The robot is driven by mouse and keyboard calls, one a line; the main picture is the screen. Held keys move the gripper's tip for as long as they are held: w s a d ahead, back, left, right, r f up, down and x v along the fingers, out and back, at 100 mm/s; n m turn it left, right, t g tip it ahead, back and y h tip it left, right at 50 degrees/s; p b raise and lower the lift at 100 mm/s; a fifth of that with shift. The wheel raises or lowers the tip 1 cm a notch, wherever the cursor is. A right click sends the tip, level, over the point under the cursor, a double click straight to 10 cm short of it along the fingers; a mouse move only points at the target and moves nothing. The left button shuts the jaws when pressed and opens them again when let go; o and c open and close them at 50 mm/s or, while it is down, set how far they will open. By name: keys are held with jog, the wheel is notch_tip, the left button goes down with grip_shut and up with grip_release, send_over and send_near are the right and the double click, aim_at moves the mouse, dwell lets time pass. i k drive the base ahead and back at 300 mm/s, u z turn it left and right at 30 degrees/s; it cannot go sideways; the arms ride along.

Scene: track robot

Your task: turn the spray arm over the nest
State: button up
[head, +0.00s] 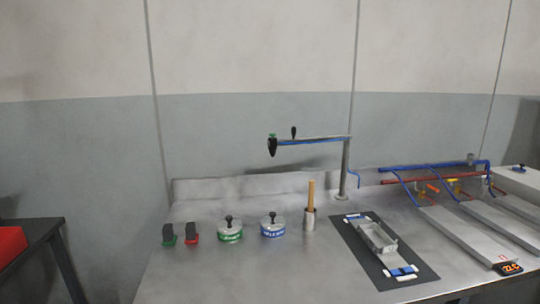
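The spray arm (312,140) is a thin horizontal bar on top of an upright post (344,172) on the steel bench. It points left from the post, with a blue hose along it. A black nozzle (272,147) hangs at its left end, with a green bit on top, and a black knob (294,131) stands up near that end. What looks like the nest, a grey metal holder (366,231), sits on a dark mat (400,283) in front and right of the post. The nozzle is well left of it. My gripper is not in view.
Two lidded pots, green-labelled (231,234) and blue-labelled (272,230), stand left of a metal cup (309,221) holding a wooden stick. Green (168,235) and red (192,234) black-topped items stand further left. Pipes (430,179) and flat metal panels (465,238) fill the right.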

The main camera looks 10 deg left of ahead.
aim_at(272, 143)
jog(key=u, duration=0.15)
jog(key=i, duration=0.9)
jog(key=u, duration=0.45)
